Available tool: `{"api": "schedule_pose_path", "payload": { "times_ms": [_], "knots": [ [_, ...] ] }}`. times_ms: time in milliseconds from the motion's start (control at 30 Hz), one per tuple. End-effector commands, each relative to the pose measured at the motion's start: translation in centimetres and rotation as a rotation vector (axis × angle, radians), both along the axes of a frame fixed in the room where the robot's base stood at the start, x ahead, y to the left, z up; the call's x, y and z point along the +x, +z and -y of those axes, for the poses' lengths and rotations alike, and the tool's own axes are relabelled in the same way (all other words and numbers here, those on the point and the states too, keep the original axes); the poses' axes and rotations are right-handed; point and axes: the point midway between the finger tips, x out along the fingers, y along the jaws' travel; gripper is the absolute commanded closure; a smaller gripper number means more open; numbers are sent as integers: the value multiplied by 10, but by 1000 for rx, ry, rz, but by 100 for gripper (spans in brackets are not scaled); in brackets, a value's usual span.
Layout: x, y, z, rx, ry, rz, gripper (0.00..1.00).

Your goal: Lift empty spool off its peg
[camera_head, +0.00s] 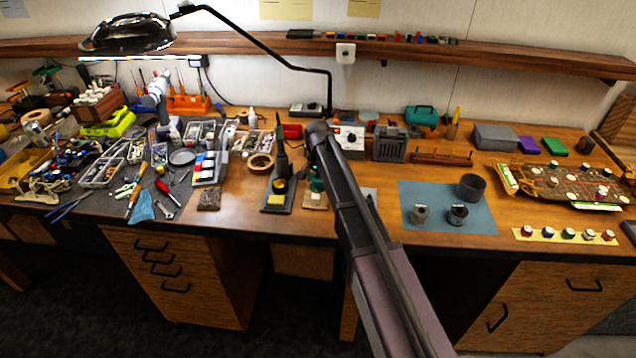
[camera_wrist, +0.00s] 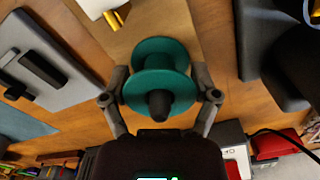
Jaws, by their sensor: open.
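A teal spool (camera_wrist: 160,52) shows in the wrist view, with a dark round peg end (camera_wrist: 160,103) at the centre of its near flange. My gripper (camera_wrist: 160,76) is open, with one finger on each side of the spool. I cannot tell whether either finger touches it. No thread shows on the spool's visible parts. A light wooden base (camera_wrist: 150,16) lies beyond it. In the head view, a small part of the teal spool (camera_head: 316,184) shows beside my arm, above the wooden base (camera_head: 315,201).
A soldering iron stand (camera_head: 277,194) stands just left of the spool. A white-faced box (camera_head: 349,141) stands behind my arm. A blue mat (camera_head: 470,221) with metal cups lies to the right. The lamp arm (camera_head: 262,46) reaches overhead. The left bench is crowded.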

Motion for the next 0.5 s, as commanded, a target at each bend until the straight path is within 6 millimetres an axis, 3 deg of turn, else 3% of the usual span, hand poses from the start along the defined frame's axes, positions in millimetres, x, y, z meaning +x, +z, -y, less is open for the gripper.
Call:
{"api": "schedule_pose_path", "payload": {
  "times_ms": [133, 300, 500],
  "knots": [
    [0, 0, 0, 0, 0, 0, 22],
    [0, 0, 0, 0, 0, 0, 63],
    [0, 0, 0, 0, -1, 0, 64]
  ]
}}
